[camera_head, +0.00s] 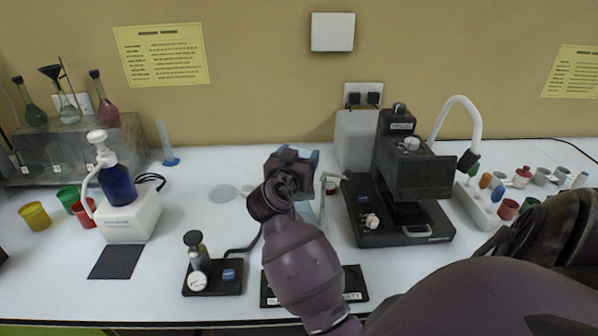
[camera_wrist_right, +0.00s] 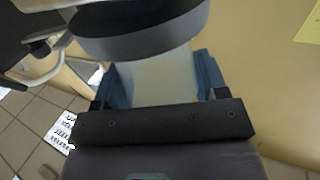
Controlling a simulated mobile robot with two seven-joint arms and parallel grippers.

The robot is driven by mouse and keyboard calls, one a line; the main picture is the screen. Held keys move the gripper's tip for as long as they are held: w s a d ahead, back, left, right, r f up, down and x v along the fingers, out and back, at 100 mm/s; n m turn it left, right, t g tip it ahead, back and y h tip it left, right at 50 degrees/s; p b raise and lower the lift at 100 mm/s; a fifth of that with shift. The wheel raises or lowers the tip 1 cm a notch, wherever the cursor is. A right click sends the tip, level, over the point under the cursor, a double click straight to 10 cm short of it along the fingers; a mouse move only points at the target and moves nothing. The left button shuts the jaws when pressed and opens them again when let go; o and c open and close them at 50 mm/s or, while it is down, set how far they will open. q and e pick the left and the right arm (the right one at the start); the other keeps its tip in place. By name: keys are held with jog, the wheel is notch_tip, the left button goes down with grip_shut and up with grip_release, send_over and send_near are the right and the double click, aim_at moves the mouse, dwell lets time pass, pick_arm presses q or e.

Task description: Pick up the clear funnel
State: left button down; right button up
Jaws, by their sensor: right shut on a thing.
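My right gripper (camera_head: 296,160) is raised above the middle of the white table in the head view, with blue fingertips. In the right wrist view its two blue fingers (camera_wrist_right: 160,76) stand apart on either side of a pale, see-through piece (camera_wrist_right: 155,86), which I take to be the clear funnel. The gripper is shut on it. The funnel's outline is unclear, and my wrist hides most of it in the head view. My left gripper is in neither view.
A black instrument (camera_head: 400,215) stands right of the gripper. A blue bottle on a white stirrer (camera_head: 130,215) and coloured cups (camera_head: 35,215) are on the left. A small black stand (camera_head: 212,278) sits in front. A dark rounded body (camera_wrist_right: 140,28) is close in the wrist view.

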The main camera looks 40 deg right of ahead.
jog(key=shift+r, duration=0.55)
notch_tip(320, 180, up, 19)
jog(key=p, duration=0.1)
jog(key=shift+p, duration=0.35)
jog(key=w+a+f+n+t+y, duration=0.4)
jog(key=a+f+n+t+y, duration=0.35)
jog(key=a+f, duration=0.5)
jog(key=s+a+f+n+t+y, duration=0.2)
jog(key=s+a+f+n+y, duration=0.3)
jog(key=a+f, duration=0.5)
notch_tip(320, 180, down, 4)
jog(key=s+y, duration=0.2)
jog(key=y, duration=0.1)
jog(key=shift+s+a+f, duration=0.15)
jog(key=shift+s+a, duration=0.05)
jog(key=shift+a, duration=0.15)
jog(key=shift+y, duration=0.25)
